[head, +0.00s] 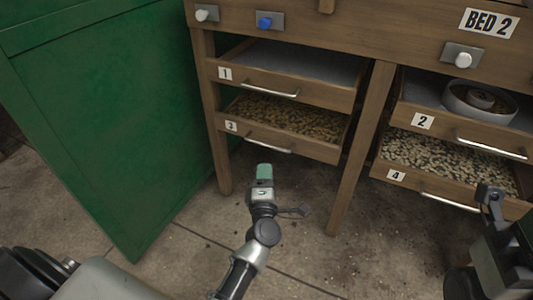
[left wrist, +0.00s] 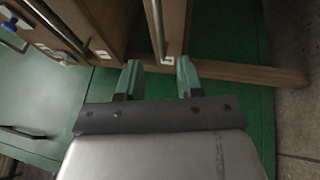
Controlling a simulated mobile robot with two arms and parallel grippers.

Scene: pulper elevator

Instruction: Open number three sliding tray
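The number three tray (head: 297,148) is a wooden drawer on the lower left of the bench, holding brown beans. It bears a "3" label (head: 231,126) and a metal bar handle (head: 268,146). My left gripper (head: 264,170), with green fingertips, is just below and in front of this handle in the head view. In the left wrist view its two fingers (left wrist: 160,80) are apart with nothing between them. A bar handle (left wrist: 155,28) lies just beyond them, in line with the gap. My right gripper (head: 489,192) is partly seen at the right edge; its fingers are unclear.
Tray 1 (head: 290,82) is above tray 3. Trays 2 (head: 460,128) and 4 (head: 400,178) are to the right, past a wooden leg (head: 360,150). A green panel (head: 110,110) stands close on the left. The concrete floor (head: 330,245) below is open.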

